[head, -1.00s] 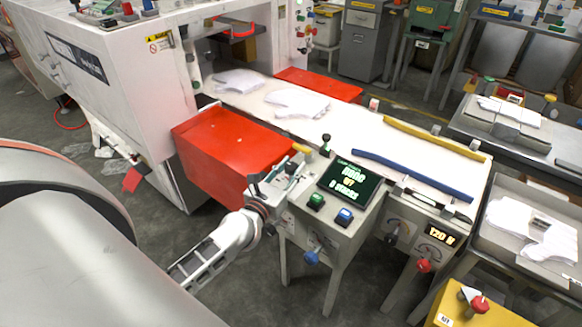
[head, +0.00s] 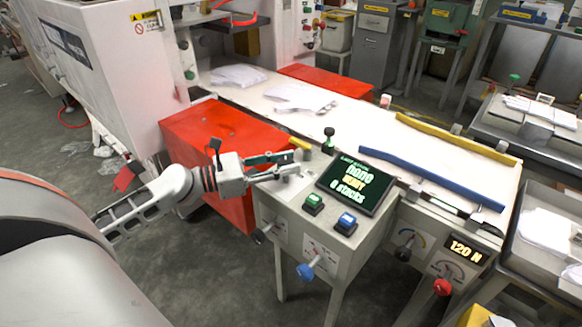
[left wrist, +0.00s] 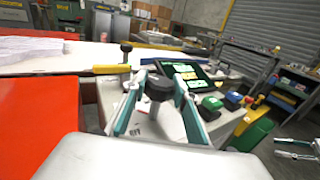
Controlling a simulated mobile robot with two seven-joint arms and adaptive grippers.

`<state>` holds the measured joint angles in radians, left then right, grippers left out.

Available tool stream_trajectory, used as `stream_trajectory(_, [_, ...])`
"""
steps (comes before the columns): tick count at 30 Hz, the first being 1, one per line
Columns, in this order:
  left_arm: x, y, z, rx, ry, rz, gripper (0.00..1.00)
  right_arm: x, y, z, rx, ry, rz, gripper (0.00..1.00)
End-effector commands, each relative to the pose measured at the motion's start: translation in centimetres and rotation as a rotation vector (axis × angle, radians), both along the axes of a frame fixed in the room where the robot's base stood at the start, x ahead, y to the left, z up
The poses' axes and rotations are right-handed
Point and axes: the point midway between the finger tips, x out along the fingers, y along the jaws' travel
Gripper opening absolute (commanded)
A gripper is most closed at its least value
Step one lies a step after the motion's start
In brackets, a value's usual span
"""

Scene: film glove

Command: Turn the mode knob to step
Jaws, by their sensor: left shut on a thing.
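The control console (head: 275,203) has a lit screen (head: 352,187), a green button (head: 313,202) and a blue button (head: 345,222) on its top. My left gripper (head: 287,168) reaches in from the left over the console's top left part. In the left wrist view its two teal-edged fingers (left wrist: 158,100) stand on either side of a round black knob (left wrist: 158,87), shut on it. A small printed label shows under the knob, too small to read. The fingers hide the knob in the head view. My right gripper (left wrist: 293,148) shows at the right edge of the left wrist view, its fingers apart and empty.
Black (head: 262,236) and blue (head: 306,271) knobs stick out of the console's front. A red guard (head: 205,135) stands left, close to my left arm. A green-based black lever (head: 328,140) stands behind the console. A white conveyor bed (head: 370,130) lies beyond.

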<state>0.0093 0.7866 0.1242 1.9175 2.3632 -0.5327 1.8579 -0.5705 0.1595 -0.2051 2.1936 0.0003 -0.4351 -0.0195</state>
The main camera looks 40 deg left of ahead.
Motion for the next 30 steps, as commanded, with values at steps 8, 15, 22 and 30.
stream_trajectory(8, [-0.03,-0.06,-0.19,-0.001,0.003,-0.041,0.06,0.01,0.28,-0.15,0.006,0.000,0.004,0.40])
stream_trajectory(15, [-0.03,-0.08,-0.03,0.000,0.000,-0.042,0.06,0.09,0.32,-0.01,0.006,-0.002,0.005,0.40])
stream_trajectory(22, [-0.02,-0.06,-0.01,0.000,0.000,-0.041,0.45,0.09,0.34,-0.01,0.007,-0.003,0.004,0.40])
stream_trajectory(30, [-0.03,0.00,0.01,0.000,0.000,-0.040,0.45,-0.10,0.27,-0.24,0.007,0.002,0.002,0.40])
